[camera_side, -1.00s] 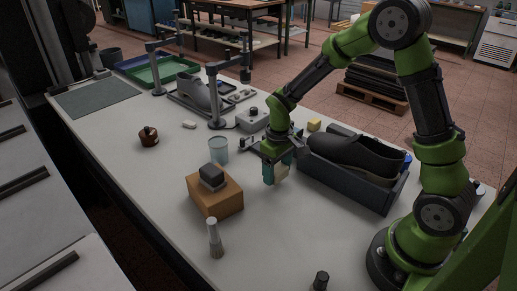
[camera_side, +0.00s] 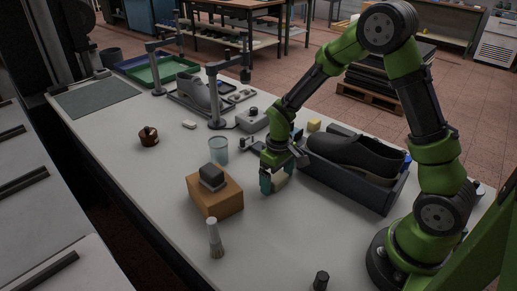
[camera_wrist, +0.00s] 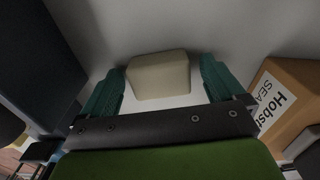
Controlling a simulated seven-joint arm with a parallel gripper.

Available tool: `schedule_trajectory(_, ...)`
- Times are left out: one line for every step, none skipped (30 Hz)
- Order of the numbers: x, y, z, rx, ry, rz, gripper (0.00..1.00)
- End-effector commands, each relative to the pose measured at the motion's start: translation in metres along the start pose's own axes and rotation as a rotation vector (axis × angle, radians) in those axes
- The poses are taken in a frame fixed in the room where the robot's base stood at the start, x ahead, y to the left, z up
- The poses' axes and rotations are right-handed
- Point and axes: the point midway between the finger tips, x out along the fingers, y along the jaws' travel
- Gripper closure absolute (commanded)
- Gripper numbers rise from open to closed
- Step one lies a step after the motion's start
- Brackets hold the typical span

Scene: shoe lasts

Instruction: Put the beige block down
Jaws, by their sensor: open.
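The beige block (camera_side: 279,181) is low at the white table top between the orange-brown box and the dark shoe tray. It appears to rest on the table, though my fingers partly cover it in the side view. In the wrist view the beige block (camera_wrist: 158,76) sits between my two teal fingers, with a gap on each side. My gripper (camera_side: 273,184) is open around it, fingers pointing down; it also shows in the wrist view (camera_wrist: 162,85).
The orange-brown box (camera_side: 217,201) with a grey block (camera_side: 212,176) on top stands to the left. The dark tray (camera_side: 345,183) holding a black shoe (camera_side: 355,155) is close on the right. A blue cup (camera_side: 218,150) and a brush (camera_side: 215,240) stand nearby.

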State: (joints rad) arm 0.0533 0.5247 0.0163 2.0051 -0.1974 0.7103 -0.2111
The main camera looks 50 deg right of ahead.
Motion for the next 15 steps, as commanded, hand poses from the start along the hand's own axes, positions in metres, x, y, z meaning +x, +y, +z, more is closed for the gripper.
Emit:
schedule_trajectory(-0.001,0.000,0.000,0.000,0.001,0.000,0.04)
schedule_trajectory(-0.002,0.000,0.000,0.000,0.002,0.000,0.04)
schedule_trajectory(-0.005,0.000,-0.001,0.000,0.003,0.000,0.04)
schedule_trajectory(-0.007,0.000,-0.001,0.000,0.003,0.000,0.04)
schedule_trajectory(-0.011,0.000,-0.001,0.000,0.003,0.000,0.04)
schedule_trajectory(-0.017,0.000,-0.001,-0.001,0.005,0.000,0.04)
schedule_trajectory(-0.022,0.000,-0.001,0.000,0.005,0.000,0.04)
schedule_trajectory(-0.028,0.000,-0.001,-0.001,0.006,0.001,0.04)
schedule_trajectory(-0.037,0.000,-0.002,0.000,0.008,0.001,0.04)
schedule_trajectory(-0.043,0.000,-0.002,0.000,0.007,0.001,0.04)
schedule_trajectory(-0.051,0.000,-0.002,0.000,0.008,0.000,0.04)
schedule_trajectory(-0.059,0.000,-0.001,0.000,0.008,0.000,0.04)
schedule_trajectory(-0.066,0.000,-0.002,0.000,0.008,0.001,0.04)
schedule_trajectory(-0.072,0.000,-0.001,0.000,0.007,0.001,0.04)
schedule_trajectory(-0.081,0.000,-0.001,0.000,0.007,0.000,0.04)
